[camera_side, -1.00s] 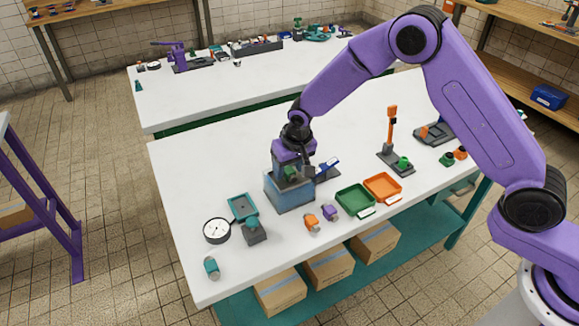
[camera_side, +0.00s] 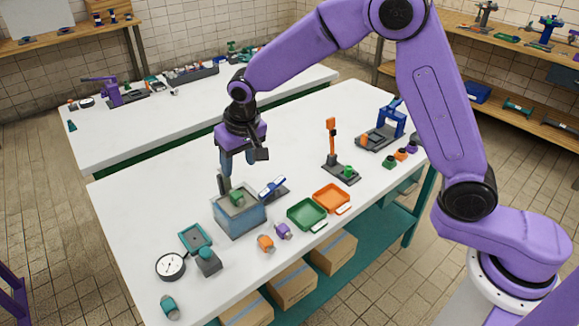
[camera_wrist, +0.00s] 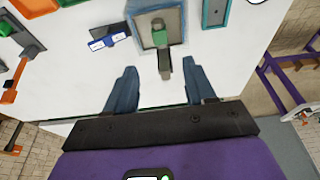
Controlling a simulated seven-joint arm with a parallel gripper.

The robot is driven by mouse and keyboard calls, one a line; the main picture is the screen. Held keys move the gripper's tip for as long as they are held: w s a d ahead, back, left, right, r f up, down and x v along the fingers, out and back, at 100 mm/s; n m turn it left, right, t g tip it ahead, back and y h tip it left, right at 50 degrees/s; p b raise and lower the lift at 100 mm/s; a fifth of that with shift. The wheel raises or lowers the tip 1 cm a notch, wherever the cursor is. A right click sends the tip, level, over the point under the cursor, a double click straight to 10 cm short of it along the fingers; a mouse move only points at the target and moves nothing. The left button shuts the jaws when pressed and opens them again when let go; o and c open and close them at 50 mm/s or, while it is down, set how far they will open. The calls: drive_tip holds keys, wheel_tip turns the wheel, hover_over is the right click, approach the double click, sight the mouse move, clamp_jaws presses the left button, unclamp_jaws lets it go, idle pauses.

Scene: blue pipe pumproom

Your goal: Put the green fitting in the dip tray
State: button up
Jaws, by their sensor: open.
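A green fitting (camera_side: 237,197) sits inside the open top of a blue-walled box (camera_side: 240,222), which looks like the dip tray. In the wrist view the green fitting (camera_wrist: 160,38) lies within the light-floored opening of the box (camera_wrist: 137,36). A dark upright piece (camera_side: 223,184) stands at the box's left back edge. My gripper (camera_side: 238,174) is above the box, pointing down, with nothing between its fingers. In the wrist view my gripper (camera_wrist: 160,70) shows its two blue fingers wide apart, clear of the fitting.
A green tray (camera_side: 306,214) and an orange tray (camera_side: 331,199) lie right of the box. Orange (camera_side: 265,243) and purple (camera_side: 282,231) fittings lie in front. A gauge (camera_side: 170,267) and teal tray (camera_side: 195,237) are left. An orange-posted stand (camera_side: 332,140) is behind.

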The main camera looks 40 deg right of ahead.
drive_tip(key=s+d+r+n+g, duration=0.1)
drive_tip(key=s+d+n, duration=0.3)
drive_tip(key=s, duration=0.8)
drive_tip(key=s+d+r+n+g, duration=0.1)
drive_tip(key=s+d+r+n, duration=0.1)
drive_tip(key=s+d+n, duration=0.2)
drive_tip(key=s+d+r+n+g, duration=0.1)
drive_tip(key=s+d+n, duration=0.3)
drive_tip(key=s+d, duration=0.5)
drive_tip(key=s, duration=1)
drive_tip(key=shift+s+d+r+n, duration=0.15)
drive_tip(key=shift+s+d+n, duration=0.15)
drive_tip(key=shift+s+d, duration=0.1)
